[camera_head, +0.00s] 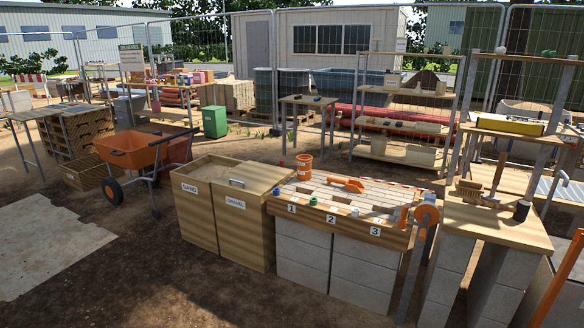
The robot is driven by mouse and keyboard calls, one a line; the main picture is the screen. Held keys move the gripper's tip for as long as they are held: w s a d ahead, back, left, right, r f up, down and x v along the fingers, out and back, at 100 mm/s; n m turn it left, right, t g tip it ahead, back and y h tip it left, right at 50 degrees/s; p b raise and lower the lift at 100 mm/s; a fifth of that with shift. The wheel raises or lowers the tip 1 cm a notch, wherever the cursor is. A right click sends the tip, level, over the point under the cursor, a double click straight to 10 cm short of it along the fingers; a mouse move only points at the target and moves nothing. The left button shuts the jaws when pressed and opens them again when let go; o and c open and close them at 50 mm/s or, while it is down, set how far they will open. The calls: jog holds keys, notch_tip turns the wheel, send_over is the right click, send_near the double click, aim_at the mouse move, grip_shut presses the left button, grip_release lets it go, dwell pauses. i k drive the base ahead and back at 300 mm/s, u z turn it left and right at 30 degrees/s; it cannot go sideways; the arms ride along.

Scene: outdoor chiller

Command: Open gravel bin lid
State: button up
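The gravel bin (236,231) is a wooden box labelled GRAVEL, standing left of the block-built workbench. Its flat wooden lid (256,176) lies shut on top, with a small grey bar handle (237,183) near the front edge. The gravel inside is hidden. The sand bin (194,211), labelled SAND, adjoins it on the left, and its top shows a sandy surface. Orange and grey parts at the right, with a round orange joint (427,214), look like my arm. I cannot make out my gripper or its fingers.
The workbench (342,227) with several numbered places holds an orange bucket (304,166) and an orange trowel (346,184). An orange wheelbarrow (135,153) stands behind left. A wooden table (497,222) with a brush stands right. Bare ground lies in front of the bins.

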aim_at(254, 178)
jog(key=z, duration=0.15)
jog(key=i, duration=1.7)
jog(key=u, duration=0.4)
jog(key=i, duration=0.85)
jog(key=u, duration=0.65)
jog(key=i, duration=0.55)
jog(key=u, duration=0.95)
jog(key=i, duration=0.8)
jog(key=u, duration=0.45)
